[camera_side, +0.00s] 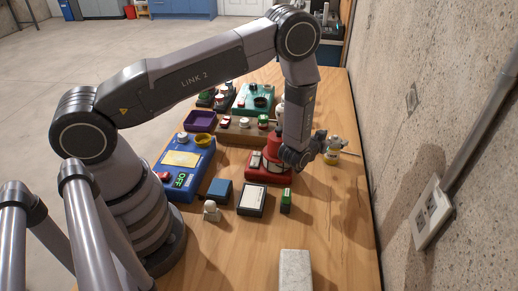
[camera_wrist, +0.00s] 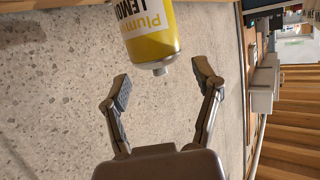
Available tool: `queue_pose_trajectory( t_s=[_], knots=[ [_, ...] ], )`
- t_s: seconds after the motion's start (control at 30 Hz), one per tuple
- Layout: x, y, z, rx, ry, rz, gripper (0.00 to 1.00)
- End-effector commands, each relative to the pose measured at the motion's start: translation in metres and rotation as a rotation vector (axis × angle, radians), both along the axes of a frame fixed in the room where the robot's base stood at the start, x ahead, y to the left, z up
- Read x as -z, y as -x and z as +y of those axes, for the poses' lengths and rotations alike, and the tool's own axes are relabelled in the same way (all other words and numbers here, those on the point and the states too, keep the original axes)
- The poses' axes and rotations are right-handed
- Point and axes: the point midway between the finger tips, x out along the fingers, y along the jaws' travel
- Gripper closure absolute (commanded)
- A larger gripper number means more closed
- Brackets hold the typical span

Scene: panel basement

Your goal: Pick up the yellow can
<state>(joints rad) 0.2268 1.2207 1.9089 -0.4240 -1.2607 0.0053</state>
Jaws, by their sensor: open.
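The yellow can (camera_wrist: 152,40) has a white upper label with the printed letters "Plum" and "LEMON". In the wrist view it is at the top, cut by the frame edge, with a small grey nub at its end facing my gripper. My gripper (camera_wrist: 164,80) is open and empty, with one finger on each side of the can's near end; I see no contact. The gripper also shows in the side view (camera_side: 316,148), low over the table.
A red device (camera_side: 268,167) sits just left of the gripper. A blue panel box (camera_side: 185,165), a purple tray (camera_side: 200,121) and several small items crowd the left. A grey block (camera_side: 295,270) lies in front. The concrete wall (camera_side: 440,120) with a socket (camera_side: 432,213) borders the table's right.

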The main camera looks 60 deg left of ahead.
Motion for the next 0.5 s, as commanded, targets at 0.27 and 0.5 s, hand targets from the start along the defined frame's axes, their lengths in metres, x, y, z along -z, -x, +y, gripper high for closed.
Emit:
queue_pose_trajectory(
  t_s=[0.27, 0.5],
  knots=[
    [0.0056, -0.0166, 0.0041, -0.001, 0.001, 0.002, 0.36],
    [0.0053, -0.0162, 0.0038, -0.001, 0.001, 0.002, 0.51]
  ],
)
